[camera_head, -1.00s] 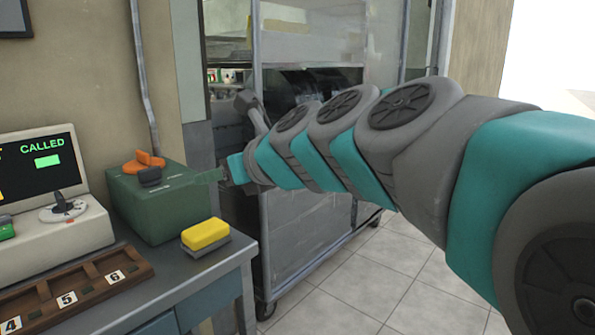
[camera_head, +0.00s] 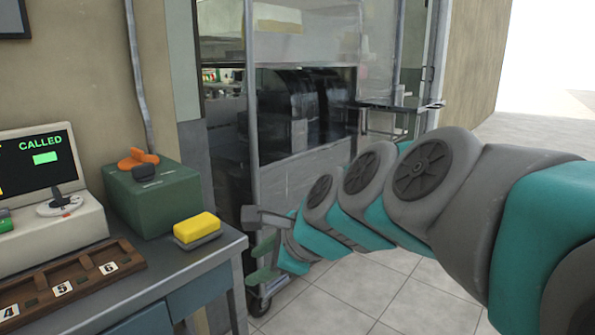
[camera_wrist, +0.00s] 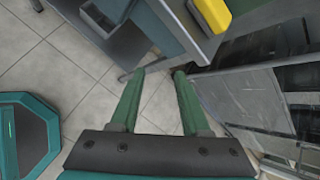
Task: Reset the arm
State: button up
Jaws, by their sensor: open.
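My arm reaches in from the right in the head view. My gripper (camera_head: 264,262) is just right of the desk's corner, low beside the glass-sided cart, and points down. In the wrist view my gripper (camera_wrist: 160,75) shows two green fingers spread apart with only floor tiles between them. It is open and holds nothing.
The grey desk (camera_head: 205,262) carries a green box (camera_head: 150,200) with an orange handle, a yellow sponge-like block (camera_head: 197,227), a numbered wooden tray (camera_head: 125,255) and a CALLED screen (camera_head: 40,160). The cart (camera_head: 300,185) stands behind my gripper. Tiled floor (camera_head: 350,290) is open at lower right.

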jog(key=s+d+f+n+g+h, duration=0.3)
jog(key=s+d+f+n, duration=0.5)
jog(key=s, duration=0.4)
jog(key=s+d+f+n+g+h, duration=0.4)
jog(key=s+d+f+n, duration=0.5)
jog(key=s+d+f, duration=0.2)
jog(key=shift+s+d+n+g, duration=0.3)
jog(key=shift+s+d+g, duration=0.1)
jog(key=shift+d, duration=0.7)
jog(key=shift+w+a, duration=0.1)
